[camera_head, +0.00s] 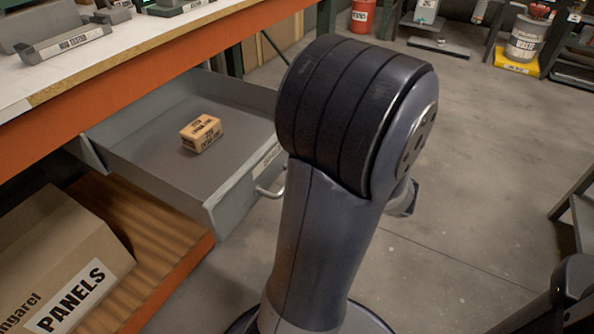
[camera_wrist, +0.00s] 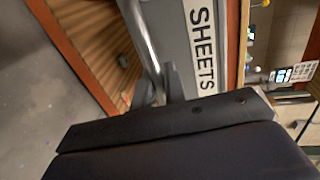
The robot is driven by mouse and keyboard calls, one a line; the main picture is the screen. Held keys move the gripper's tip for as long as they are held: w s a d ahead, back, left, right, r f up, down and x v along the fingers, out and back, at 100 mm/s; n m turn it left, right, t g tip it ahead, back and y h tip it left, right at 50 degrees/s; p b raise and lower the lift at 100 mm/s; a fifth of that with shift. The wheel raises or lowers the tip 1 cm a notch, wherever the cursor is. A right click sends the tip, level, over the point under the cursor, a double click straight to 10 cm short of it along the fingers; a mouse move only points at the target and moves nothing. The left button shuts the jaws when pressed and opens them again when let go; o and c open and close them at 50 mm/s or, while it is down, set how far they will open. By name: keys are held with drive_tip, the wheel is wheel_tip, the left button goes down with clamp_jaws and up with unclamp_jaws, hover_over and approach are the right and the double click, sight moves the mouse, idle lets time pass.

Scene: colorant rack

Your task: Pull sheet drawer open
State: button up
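The sheet drawer (camera_head: 150,177) is grey and stands pulled out from under the bench, its inside showing. A small tan labelled box (camera_head: 202,133) lies in it. The drawer's bar handle (camera_head: 268,192) is on its front, partly behind my arm. In the wrist view, the drawer front with its SHEETS label (camera_wrist: 203,45) is close, and the handle (camera_wrist: 143,40) runs down between the fingers of my gripper (camera_wrist: 157,88). The fingers are close on both sides of the bar and look shut on it. My gripper is hidden behind my arm in the head view.
The white-topped bench (camera_head: 60,75) with an orange edge is above the drawer. A PANELS carton (camera_head: 65,265) stands on the wooden lower shelf (camera_head: 150,235). Open concrete floor (camera_head: 450,160) lies to the right, with a dark metal frame at the right edge.

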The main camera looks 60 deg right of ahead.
drive_tip(key=o, duration=0.3)
drive_tip(key=p+v, duration=0.2)
drive_tip(key=v, duration=0.9)
drive_tip(key=shift+p, duration=0.3)
drive_tip(key=shift+w, duration=0.2)
drive_tip(key=b+x, duration=0.2)
drive_tip(key=x, duration=0.8)
drive_tip(key=shift+w+f+b, duration=0.1)
drive_tip(key=shift+w+b, duration=0.2)
drive_tip(key=shift+w, duration=0.1)
